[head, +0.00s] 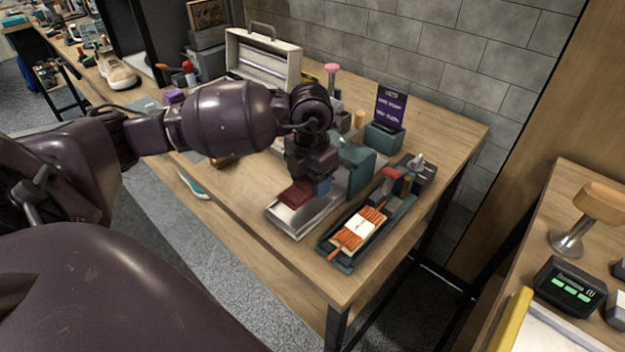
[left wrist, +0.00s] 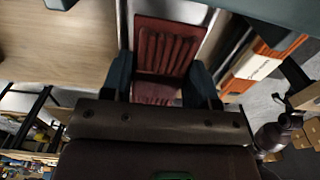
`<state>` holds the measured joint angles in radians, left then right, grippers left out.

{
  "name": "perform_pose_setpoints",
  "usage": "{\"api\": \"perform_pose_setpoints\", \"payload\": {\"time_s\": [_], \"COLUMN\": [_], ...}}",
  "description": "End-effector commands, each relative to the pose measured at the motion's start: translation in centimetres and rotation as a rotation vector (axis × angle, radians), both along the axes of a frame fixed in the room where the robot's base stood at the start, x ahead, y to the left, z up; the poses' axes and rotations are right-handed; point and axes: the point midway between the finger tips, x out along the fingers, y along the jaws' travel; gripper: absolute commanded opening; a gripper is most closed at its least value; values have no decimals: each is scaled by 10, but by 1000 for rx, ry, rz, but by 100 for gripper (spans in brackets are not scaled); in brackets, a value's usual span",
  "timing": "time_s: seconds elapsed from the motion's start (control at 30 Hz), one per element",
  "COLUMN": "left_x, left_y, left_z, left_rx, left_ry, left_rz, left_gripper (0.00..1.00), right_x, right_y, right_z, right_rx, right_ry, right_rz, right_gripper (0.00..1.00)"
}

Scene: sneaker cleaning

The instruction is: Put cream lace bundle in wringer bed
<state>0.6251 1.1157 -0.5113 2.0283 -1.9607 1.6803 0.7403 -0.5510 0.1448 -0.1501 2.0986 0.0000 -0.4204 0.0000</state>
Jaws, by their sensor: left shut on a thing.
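My left gripper (head: 312,186) is shut on a dark red ribbed bundle (head: 292,195). The left wrist view shows this bundle (left wrist: 165,50) between the two dark fingers. It is over the shallow metal bed (head: 294,220) of the green-framed wringer (head: 357,165); whether it touches the bed I cannot tell. I see no clearly cream bundle; the held one looks dark red. My arm hides part of the wringer and table. My right gripper is not in view.
A dark green tray (head: 341,262) right of the bed holds an orange bundle with a cream band (head: 357,232). A purple sign (head: 390,106) and an open pale case (head: 262,62) stand behind. A side table (head: 545,235) with a small display (head: 570,289) is at right.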

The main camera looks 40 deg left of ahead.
Motion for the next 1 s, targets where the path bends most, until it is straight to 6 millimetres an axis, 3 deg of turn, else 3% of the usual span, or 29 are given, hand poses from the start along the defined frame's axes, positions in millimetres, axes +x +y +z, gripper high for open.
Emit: {"api": "perform_pose_setpoints", "payload": {"time_s": [0.87,0.9,1.0], "left_x": [0,0,0], "left_y": [0,0,0], "left_z": [-14,-14,-14], "left_rx": [1,1,1], "left_ry": [-3,-3,-3], "left_rz": [0,0,0], "left_gripper": [31,57,73], "right_x": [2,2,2], "right_y": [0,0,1], "right_z": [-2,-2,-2], "right_rx": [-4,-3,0], "right_ry": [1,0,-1], "right_rz": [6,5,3], "right_gripper": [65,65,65]}}
